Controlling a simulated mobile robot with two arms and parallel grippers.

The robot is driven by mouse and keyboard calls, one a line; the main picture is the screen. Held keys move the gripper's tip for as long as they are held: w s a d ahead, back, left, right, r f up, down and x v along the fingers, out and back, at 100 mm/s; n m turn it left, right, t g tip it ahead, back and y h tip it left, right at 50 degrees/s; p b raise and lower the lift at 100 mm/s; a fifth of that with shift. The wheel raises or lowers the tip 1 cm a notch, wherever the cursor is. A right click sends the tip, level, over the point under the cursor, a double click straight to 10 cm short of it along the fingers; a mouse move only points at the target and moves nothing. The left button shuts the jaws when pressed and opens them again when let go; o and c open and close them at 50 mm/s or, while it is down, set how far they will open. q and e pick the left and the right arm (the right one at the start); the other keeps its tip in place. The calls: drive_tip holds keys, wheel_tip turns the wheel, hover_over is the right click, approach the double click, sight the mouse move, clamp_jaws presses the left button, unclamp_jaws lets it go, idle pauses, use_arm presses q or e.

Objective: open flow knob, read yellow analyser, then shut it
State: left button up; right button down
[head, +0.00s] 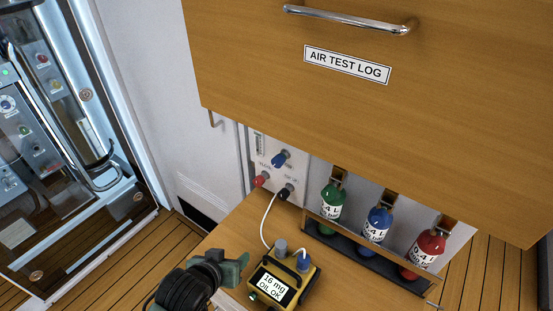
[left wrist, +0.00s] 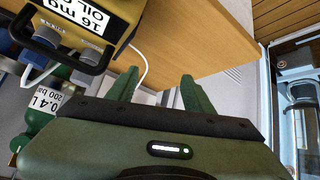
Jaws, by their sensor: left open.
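The yellow analyser (head: 256,286) stands on the wooden worktop; its screen reads "16 mg OIL OK". It also shows in the left wrist view (left wrist: 118,22), upside down at the upper left. A white hose runs from it towards the white panel (head: 298,172), which carries a blue knob (head: 280,159), a red knob (head: 261,180) and a black knob (head: 286,191). I cannot read which is labelled flow. My left gripper (head: 236,268) is left of the analyser, apart from the knobs. In the left wrist view its green fingers (left wrist: 158,90) are apart and empty.
A wooden front labelled "AIR TEST LOG" (head: 346,65) with a metal handle (head: 345,19) overhangs the panel. Green (head: 332,200), blue (head: 377,222) and red (head: 428,246) bottles stand in a rack right of the analyser. A glazed cabinet (head: 60,130) is at left.

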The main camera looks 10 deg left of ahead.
use_arm(q)
drive_tip(key=w+d+r+n+t+h, duration=0.15)
drive_tip(key=w+r+t, duration=0.35)
drive_tip(key=w, duration=0.6)
drive_tip(key=n+t+h, duration=0.2)
drive_tip(key=t+h, duration=0.1)
drive_tip(key=h, duration=0.1)
approach(275, 163)
drive_tip(key=x, duration=0.3)
drive_tip(key=p+x, duration=0.1)
drive_tip(key=x, duration=0.6)
drive_tip(key=shift+w+d+p, duration=0.1)
drive_tip(key=shift+p, duration=0.3)
clamp_jaws()
